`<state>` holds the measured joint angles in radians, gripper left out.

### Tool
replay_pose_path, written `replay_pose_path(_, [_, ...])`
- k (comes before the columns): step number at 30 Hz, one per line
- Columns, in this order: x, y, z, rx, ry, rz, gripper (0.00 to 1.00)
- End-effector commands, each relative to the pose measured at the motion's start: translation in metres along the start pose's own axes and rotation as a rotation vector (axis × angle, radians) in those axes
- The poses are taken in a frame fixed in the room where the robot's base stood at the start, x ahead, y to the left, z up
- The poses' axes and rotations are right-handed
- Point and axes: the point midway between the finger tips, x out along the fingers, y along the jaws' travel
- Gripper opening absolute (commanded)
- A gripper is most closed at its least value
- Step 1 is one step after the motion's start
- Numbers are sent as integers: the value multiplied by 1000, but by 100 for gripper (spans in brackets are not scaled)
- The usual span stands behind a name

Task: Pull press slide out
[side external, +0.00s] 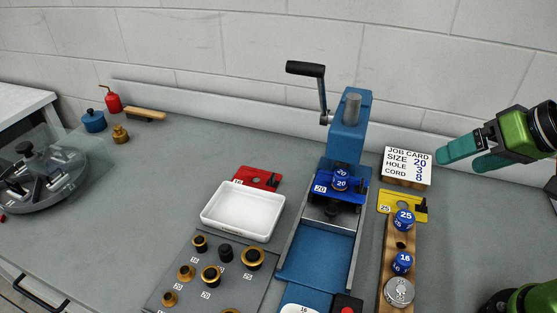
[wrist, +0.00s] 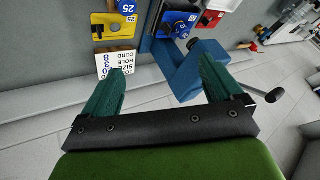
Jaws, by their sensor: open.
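The blue press (side external: 347,127) stands at the middle of the bench, with a black-handled crank (side external: 306,70) at its upper left. The press slide (side external: 337,209) sits in the rails under the press head, carrying a blue plate marked 20 and a blue 20 piece (side external: 341,181). A bare blue bed (side external: 316,256) lies in front of it. My gripper (side external: 465,155) is open and empty, up at the right beside the job card and apart from the press. In the wrist view its teal fingers (wrist: 160,90) are spread, with the press body (wrist: 190,75) beyond them.
The job card (side external: 407,166) stands right of the press. A yellow plate (side external: 403,207) and a wooden rack (side external: 400,245) with blue pieces are in front of it. A white tray (side external: 243,237), a red plate (side external: 257,178) and a grey board of brass parts (side external: 190,288) lie left.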

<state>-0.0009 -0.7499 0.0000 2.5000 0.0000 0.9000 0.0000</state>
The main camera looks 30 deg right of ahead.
Motion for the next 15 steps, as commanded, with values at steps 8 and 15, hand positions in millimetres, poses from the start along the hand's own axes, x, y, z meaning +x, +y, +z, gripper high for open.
replay_pose_path(8, [33,-40,11,-204,-186,4,57])
replay_pose_path(15, [78,-111,18,-955,-436,44,57])
